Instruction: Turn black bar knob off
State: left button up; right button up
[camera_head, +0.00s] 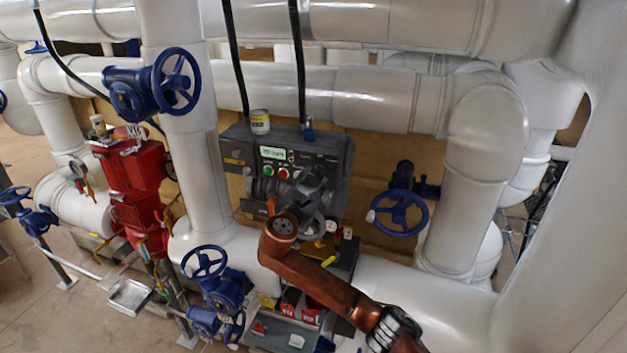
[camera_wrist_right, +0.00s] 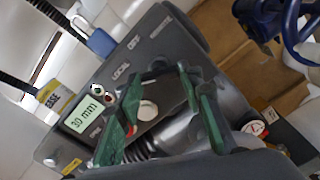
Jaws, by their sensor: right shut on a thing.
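The grey control box (camera_head: 232,150) hangs between the white pipes, with a small green display (camera_head: 272,153) and a green and a red button on its front. My right gripper (camera_head: 316,178) is at the right half of the box front and hides much of it in the head view. In the right wrist view, the green-sided fingers of my right gripper (camera_wrist_right: 160,77) close around the black bar knob (camera_wrist_right: 159,67), near the LOCAL and OFF labels. The knob is dark and mostly hidden by the fingertips, so its exact angle cannot be told. My left gripper is not in view.
A can (camera_head: 260,122) stands on top of the box, beside black cables. A blue handwheel (camera_head: 400,213) is to the right and another (camera_head: 176,81) to the upper left. A red valve unit (camera_head: 135,185) stands at left. White pipes surround the box closely.

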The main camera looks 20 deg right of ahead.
jog(key=shift+m+b, duration=3.4)
jog(key=shift+m, duration=2.5)
jog(key=o, duration=1.2)
jog(key=shift+c, duration=0.2)
